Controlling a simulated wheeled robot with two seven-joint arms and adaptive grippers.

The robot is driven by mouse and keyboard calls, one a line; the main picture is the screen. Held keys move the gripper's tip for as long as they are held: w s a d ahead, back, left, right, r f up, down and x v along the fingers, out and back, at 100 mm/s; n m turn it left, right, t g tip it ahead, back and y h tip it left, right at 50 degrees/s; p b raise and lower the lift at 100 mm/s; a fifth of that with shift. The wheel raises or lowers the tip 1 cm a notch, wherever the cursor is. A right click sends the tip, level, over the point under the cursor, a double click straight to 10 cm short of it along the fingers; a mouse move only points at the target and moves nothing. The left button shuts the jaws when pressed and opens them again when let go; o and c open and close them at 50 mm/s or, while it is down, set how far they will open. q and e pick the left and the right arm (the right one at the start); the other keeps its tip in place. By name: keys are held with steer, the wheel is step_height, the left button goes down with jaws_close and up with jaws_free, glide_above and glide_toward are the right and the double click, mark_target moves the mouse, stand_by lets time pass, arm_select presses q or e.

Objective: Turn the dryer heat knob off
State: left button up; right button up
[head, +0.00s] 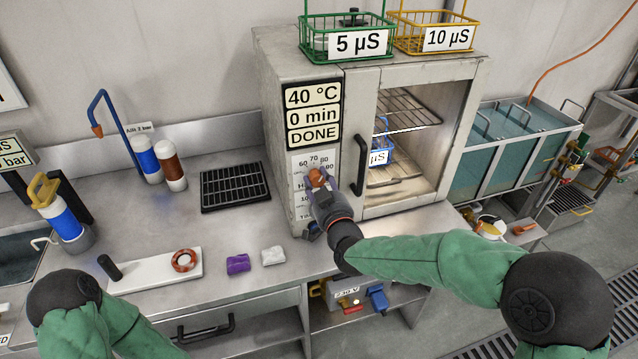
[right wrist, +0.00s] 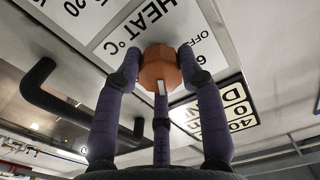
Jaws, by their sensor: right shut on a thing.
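The orange heat knob (head: 317,176) sits on the dryer's front panel, below the display (head: 314,114) reading 40 °C, 0 min, DONE. My right gripper (head: 321,189) is shut on it. In the right wrist view the purple-grey fingers of this gripper (right wrist: 160,82) close around the knob (right wrist: 157,66). A white mark shows on the knob's edge, and OFF is printed beside it on the panel; I cannot tell which number the mark points to. My left gripper is out of view; only part of that arm shows at lower left.
A black door handle (head: 360,163) stands just right of the knob. Green (head: 312,48) and yellow (head: 405,42) baskets stand on the dryer. A black rack (head: 236,186), a white board (head: 140,272) and two small cloths lie on the bench. Blue-liquid tanks (head: 512,140) are at right.

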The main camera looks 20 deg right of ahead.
steer(key=n, duration=0.5)
steer(key=shift+r+n, duration=0.2)
steer(key=shift+n, duration=0.1)
steer(key=n+p, duration=0.1)
steer(key=n, duration=0.4)
steer(key=n+p, duration=0.1)
steer(key=n, duration=0.4)
steer(key=shift+n, duration=0.4)
steer(key=n+p, duration=0.1)
steer(key=n, duration=0.4)
steer(key=shift+f, duration=0.1)
steer(key=shift+n, duration=0.4)
steer(key=o, duration=1.1)
steer(key=shift+a+f, duration=0.1)
steer(key=shift+o, duration=0.2)
